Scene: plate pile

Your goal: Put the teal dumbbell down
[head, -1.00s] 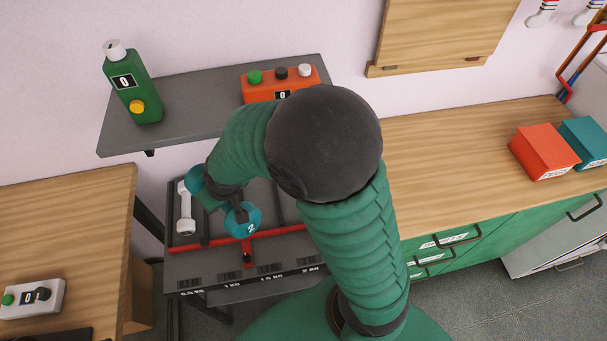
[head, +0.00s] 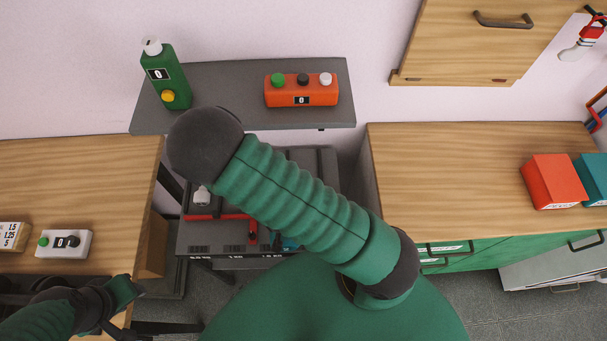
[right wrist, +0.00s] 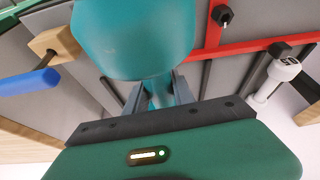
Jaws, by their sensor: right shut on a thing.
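The teal dumbbell (right wrist: 135,38) fills the top middle of the right wrist view, one rounded head toward the camera. My right gripper (right wrist: 158,88) is shut on its narrow handle. In the head view my right arm covers the gripper and most of the dumbbell; a small teal patch (head: 291,243) shows below the arm by the rack's front edge. The dark rack (head: 225,240) has a red rail and weight labels along its front. Whether the dumbbell touches the rack cannot be told. My left gripper (head: 128,302) is at the lower left; its jaw opening is unclear.
A grey shelf (head: 225,85) above holds a green bottle (head: 166,78) and an orange button box (head: 302,90). Wooden counters (head: 465,160) flank the rack.

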